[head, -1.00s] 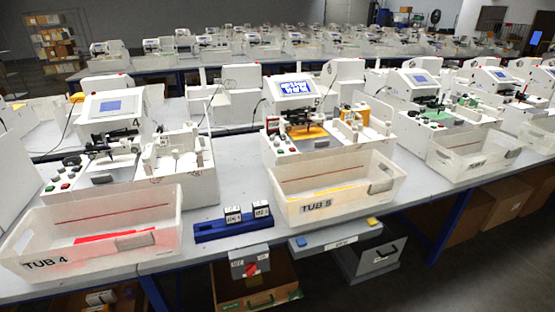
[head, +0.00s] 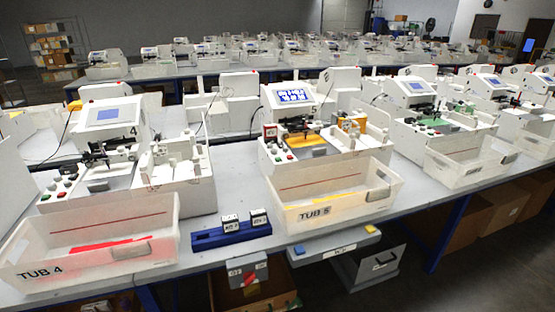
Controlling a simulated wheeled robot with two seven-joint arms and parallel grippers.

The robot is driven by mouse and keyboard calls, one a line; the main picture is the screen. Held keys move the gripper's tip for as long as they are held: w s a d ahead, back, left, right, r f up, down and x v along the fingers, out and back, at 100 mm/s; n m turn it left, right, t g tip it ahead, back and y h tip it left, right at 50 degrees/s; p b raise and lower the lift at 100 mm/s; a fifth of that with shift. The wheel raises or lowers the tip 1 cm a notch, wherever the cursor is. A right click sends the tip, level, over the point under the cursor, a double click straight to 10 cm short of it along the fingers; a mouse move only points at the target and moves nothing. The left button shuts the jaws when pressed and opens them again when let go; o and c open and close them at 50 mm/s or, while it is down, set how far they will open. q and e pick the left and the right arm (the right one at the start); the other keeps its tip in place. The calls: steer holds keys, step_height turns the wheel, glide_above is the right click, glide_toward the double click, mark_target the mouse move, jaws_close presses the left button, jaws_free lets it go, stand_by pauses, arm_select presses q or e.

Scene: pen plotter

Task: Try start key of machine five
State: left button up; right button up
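Machine five is the white plotter (head: 345,165) behind the tub marked TUB 5 (head: 375,192). Its screen (head: 295,96) is lit, with a blue and white pattern. An orange-yellow piece (head: 305,145) lies on its bed below the screen. Small round keys (head: 284,156), some red and some dark or green, sit at its front left corner. They are too small for me to read which is the start key. Neither of my grippers is in view, and nothing touches the machine.
A blue holder (head: 230,235) with two labelled blocks stands left of TUB 5. TUB 4 (head: 150,212) is further left, before machine four (head: 105,120). A grey box with a red knob (head: 248,275) hangs under the table edge. More machines stand right and behind.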

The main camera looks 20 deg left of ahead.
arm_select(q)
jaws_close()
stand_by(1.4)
